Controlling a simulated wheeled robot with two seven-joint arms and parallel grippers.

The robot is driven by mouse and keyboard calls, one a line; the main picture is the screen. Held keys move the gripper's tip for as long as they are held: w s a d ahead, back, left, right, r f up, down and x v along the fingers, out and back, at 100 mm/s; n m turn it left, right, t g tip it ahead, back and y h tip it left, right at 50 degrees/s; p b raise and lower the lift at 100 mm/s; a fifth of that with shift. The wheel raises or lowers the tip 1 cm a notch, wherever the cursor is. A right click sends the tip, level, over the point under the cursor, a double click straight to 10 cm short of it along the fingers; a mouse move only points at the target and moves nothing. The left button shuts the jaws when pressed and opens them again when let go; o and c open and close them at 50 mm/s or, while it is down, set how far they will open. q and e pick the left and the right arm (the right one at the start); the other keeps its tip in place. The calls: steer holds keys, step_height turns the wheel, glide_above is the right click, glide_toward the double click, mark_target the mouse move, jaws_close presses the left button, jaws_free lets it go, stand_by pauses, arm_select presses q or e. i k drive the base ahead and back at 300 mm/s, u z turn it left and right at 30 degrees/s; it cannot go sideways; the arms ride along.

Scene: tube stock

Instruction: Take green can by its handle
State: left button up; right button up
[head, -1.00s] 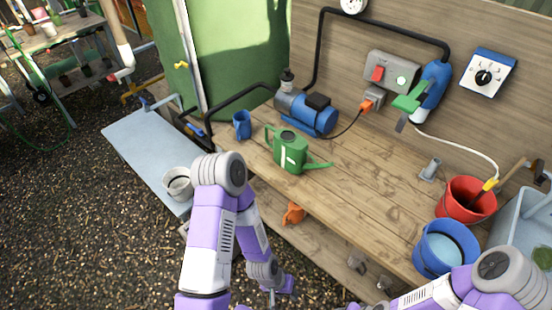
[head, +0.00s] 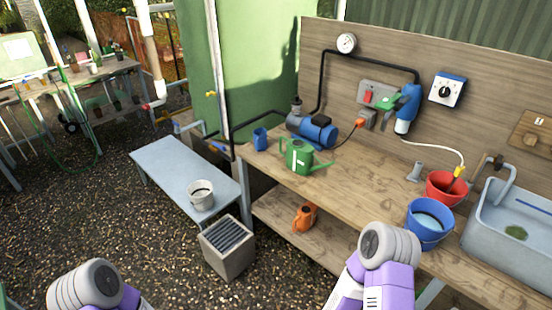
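The green watering can (head: 298,158) stands upright on the wooden workbench (head: 345,187), near its left end. Its handle is on the left side and its spout points right. A pale label shows on its front. My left arm shows only at the bottom left, and my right arm only at the bottom, right of the middle. Neither gripper is in view. Both arm parts in view are well apart from the can.
A blue pump (head: 312,130) stands behind the can, and a blue jug (head: 260,139) is to its left. An orange can (head: 305,217) is on the lower shelf. Blue (head: 430,240) and red (head: 438,190) buckets stand right. A low grey table (head: 165,172) is left.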

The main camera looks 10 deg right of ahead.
mark_target(299, 156)
steer(key=u, duration=0.7)
steer(key=i, duration=1)
steer(key=u, duration=0.4)
